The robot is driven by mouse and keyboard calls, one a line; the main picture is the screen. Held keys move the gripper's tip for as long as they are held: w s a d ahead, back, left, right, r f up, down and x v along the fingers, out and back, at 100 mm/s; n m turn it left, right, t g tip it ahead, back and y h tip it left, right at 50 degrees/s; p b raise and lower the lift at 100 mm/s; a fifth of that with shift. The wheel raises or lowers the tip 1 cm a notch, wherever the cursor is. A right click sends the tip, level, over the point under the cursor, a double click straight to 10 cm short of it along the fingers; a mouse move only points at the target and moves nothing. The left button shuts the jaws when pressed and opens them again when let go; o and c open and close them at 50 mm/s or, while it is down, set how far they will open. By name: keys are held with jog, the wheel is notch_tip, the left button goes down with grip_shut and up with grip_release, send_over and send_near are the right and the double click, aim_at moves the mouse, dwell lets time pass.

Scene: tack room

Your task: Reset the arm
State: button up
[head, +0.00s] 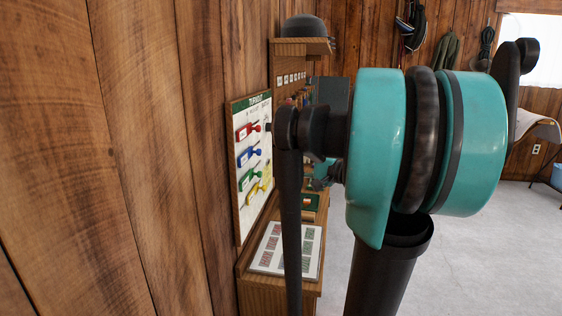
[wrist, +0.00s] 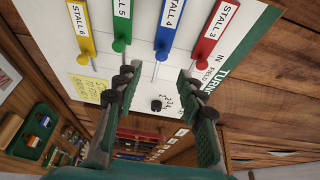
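My gripper (wrist: 155,82) is open in the wrist view, its two dark fingers spread apart with nothing between the tips. It faces a white turnout board (wrist: 45,30), which hangs on the wood wall and also shows in the head view (head: 240,197). Red (wrist: 212,30), blue (wrist: 168,30), green (wrist: 122,22) and yellow (wrist: 80,27) stall tags hang on the board just beyond the fingertips. A small black knob (wrist: 156,103) shows on the board between the fingers. In the head view my teal arm hides most of the gripper.
A wooden cabinet (head: 250,265) below the board bears a sheet of printed labels (head: 287,248). A dark helmet (head: 305,26) sits on a shelf above. The plank wall (head: 110,130) stands close on the left. Pale floor (head: 480,260) is open at right.

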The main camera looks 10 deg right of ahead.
jog(key=s+a+f+n+g+h, duration=0.2)
jog(key=s+a+f+g, duration=0.15)
jog(key=f, duration=0.55)
jog(key=s+a+f+n+g+h, duration=0.25)
jog(key=s+f, duration=0.25)
jog(key=f, duration=0.5)
jog(key=s+d+f+n+g+h, duration=0.1)
jog(key=s+d+f+n+h, duration=0.1)
jog(key=s+f, duration=0.4)
jog(key=s+d+f+n+g+h, duration=0.1)
jog(key=s+d+f+n+h, duration=0.1)
jog(key=s+d+f+h, duration=0.3)
notch_tip(320, 180, down, 3)
jog(key=shift+s+r+g+h, duration=0.15)
jog(key=shift+s+g+h, duration=0.2)
jog(key=shift+h, duration=0.3)
